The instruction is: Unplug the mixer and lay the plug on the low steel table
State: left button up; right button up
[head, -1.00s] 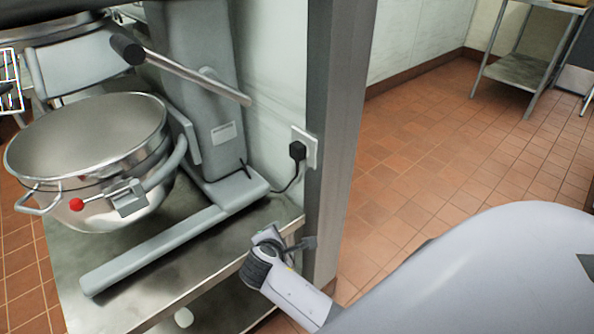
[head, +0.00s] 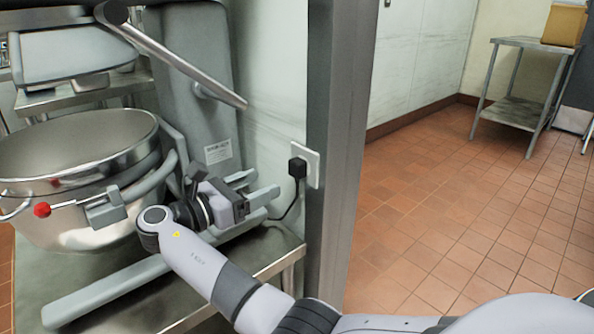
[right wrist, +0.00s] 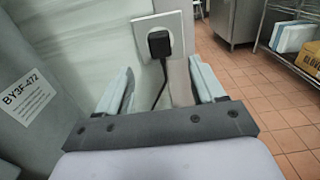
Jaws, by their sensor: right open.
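The black plug (head: 297,168) sits in a white wall socket (head: 313,165), and its cord hangs down toward the mixer's foot. The plug (right wrist: 158,43) and socket (right wrist: 172,24) also show in the right wrist view, ahead of my fingers. The grey mixer (head: 185,85) with its steel bowl (head: 75,145) stands on the low steel table (head: 292,260). My right gripper (head: 262,187) is open and empty, over the mixer's foot, left of the plug and apart from it. In the right wrist view its two fingers (right wrist: 160,88) are spread with the cord visible between them. My left gripper is not in view.
A steel post (head: 338,150) stands just right of the socket. The mixer's handle bar (head: 190,70) slopes above my right gripper. Another steel table (head: 510,100) with a box (head: 564,24) stands far right. The tiled floor between is clear.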

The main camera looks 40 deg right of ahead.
aim_at(292, 170)
jog(key=d, duration=0.2)
jog(key=d+b, duration=0.1)
jog(key=d, duration=0.1)
jog(key=shift+w+d+f, duration=0.15)
jog(key=shift+d+f, duration=0.05)
jog(key=shift+d, duration=0.1)
jog(key=shift+d+r, duration=0.4)
jog(key=shift+d, duration=0.2)
jog(key=shift+w+d+p, duration=0.1)
jog(key=shift+d+p, duration=0.85)
jog(key=shift+p, duration=0.05)
jog(key=shift+w+d+f, duration=0.1)
jog(key=shift+d+f, duration=0.05)
jog(key=shift+d, duration=0.35)
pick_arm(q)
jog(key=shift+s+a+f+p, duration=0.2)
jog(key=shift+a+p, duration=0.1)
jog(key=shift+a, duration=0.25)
pick_arm(e)
jog(key=shift+d+f, duration=0.1)
jog(key=shift+d, duration=0.05)
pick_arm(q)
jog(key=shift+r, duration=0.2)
